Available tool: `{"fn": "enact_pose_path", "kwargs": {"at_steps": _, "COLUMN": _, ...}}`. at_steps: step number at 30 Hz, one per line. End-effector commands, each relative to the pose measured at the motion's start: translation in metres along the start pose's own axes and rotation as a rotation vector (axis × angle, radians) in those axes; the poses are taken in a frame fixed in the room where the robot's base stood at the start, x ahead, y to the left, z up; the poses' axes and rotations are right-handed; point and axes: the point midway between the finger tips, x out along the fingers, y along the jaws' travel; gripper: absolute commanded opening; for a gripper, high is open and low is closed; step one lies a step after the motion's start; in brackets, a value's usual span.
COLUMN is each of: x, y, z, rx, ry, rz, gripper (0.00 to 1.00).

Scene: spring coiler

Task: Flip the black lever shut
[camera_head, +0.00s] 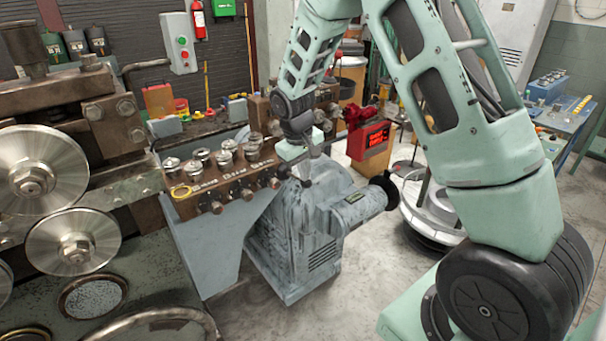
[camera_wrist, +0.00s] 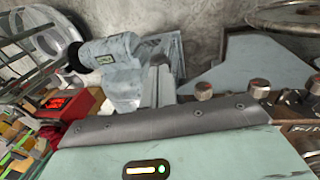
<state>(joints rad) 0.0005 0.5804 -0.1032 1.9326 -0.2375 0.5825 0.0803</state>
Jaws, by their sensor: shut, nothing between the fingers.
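I cannot tell which of these is the black lever. My gripper (camera_head: 309,174) points down at the right end of this block, above the grey-blue motor housing (camera_head: 292,242). Its fingers are small and partly hidden in the head view. In the wrist view my gripper's fingers (camera_wrist: 158,84) are together and empty. Metal knobs (camera_wrist: 204,90) stand to their right. I cannot tell whether the fingers touch anything.
Large steel rollers (camera_head: 42,177) and heavy machine parts fill the left. A red box (camera_head: 369,141) stands behind my gripper at right. The grey motor (camera_wrist: 112,61) and a round handwheel (camera_wrist: 295,14) show in the wrist view. Bare floor (camera_head: 355,285) lies right of the housing.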

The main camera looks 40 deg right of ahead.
Motion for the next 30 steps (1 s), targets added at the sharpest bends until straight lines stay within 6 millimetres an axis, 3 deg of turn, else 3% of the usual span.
{"fn": "enact_pose_path", "kwargs": {"at_steps": 1, "x": 0.015, "y": -0.003, "z": 0.003, "rx": 0.006, "ry": 0.036, "rz": 0.000, "gripper": 0.00}}
{"fn": "enact_pose_path", "kwargs": {"at_steps": 13, "x": 0.046, "y": -0.010, "z": 0.016, "rx": 0.062, "ry": 0.328, "rz": 0.000, "gripper": 0.00}}
{"fn": "enact_pose_path", "kwargs": {"at_steps": 30, "x": 0.069, "y": -0.014, "z": 0.018, "rx": 0.061, "ry": 0.316, "rz": 0.000, "gripper": 0.00}}
